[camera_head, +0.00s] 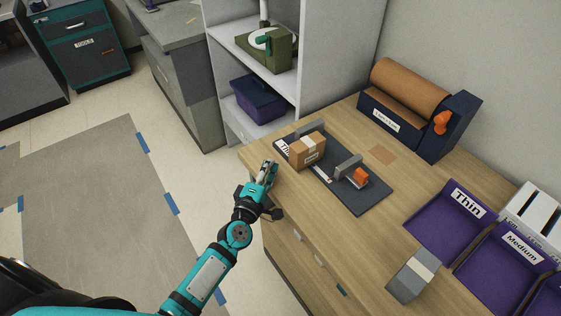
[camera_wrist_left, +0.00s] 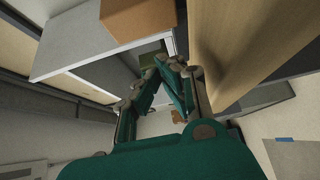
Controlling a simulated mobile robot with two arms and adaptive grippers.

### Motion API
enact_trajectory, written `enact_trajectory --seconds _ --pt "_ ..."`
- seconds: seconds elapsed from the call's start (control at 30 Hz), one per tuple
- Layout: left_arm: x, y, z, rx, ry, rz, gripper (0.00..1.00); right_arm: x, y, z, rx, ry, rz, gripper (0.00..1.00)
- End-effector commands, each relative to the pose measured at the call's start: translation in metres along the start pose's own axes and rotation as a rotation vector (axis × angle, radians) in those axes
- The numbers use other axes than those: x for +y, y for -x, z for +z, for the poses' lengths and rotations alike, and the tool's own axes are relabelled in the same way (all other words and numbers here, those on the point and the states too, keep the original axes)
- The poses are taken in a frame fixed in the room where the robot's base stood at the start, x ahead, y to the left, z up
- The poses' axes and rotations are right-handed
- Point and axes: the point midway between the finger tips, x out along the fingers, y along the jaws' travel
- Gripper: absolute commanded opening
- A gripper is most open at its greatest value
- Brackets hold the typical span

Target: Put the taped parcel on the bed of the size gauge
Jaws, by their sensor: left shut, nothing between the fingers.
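The taped parcel (camera_head: 307,151), a brown box with pale tape and a white label, sits upright on the dark bed of the size gauge (camera_head: 362,199). It stands near the bed's left end, between two grey upright plates. An orange block (camera_head: 361,177) is beside the right plate. My left gripper (camera_head: 268,167) is shut and empty at the counter's front edge, apart from the parcel. Its closed fingers (camera_wrist_left: 166,64) also show in the left wrist view, where a brown box (camera_wrist_left: 138,18), apparently the parcel, is cut by the top edge. My right gripper is out of view.
A brown paper roll (camera_head: 409,88) in a dark blue holder stands at the back of the counter. Purple trays labelled Thin (camera_head: 452,220) and Medium (camera_head: 505,265) and a grey box (camera_head: 412,275) are at the right. A shelf unit (camera_head: 330,50) rises behind the counter's left end.

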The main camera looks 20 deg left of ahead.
Motion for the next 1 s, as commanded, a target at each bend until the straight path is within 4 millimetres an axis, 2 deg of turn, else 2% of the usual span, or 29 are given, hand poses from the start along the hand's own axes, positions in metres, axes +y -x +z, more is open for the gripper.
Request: enact_trajectory --seconds 0.03,0.2,0.47,0.7,1.0 --pt "0.001 -0.005 0.009 -0.003 0.003 -0.002 0.0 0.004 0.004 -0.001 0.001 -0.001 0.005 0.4" --pt "0.0 -0.018 0.022 -0.002 0.001 -0.002 0.0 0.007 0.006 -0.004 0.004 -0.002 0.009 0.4" --pt "-0.001 -0.022 0.027 -0.003 0.0 -0.003 0.0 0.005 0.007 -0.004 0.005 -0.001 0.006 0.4" --pt "-0.001 -0.024 0.029 -0.002 0.001 -0.002 0.0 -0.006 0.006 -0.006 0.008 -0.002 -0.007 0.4" --pt "-0.002 -0.065 0.07 -0.002 0.003 -0.001 0.0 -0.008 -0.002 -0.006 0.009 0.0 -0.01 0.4"
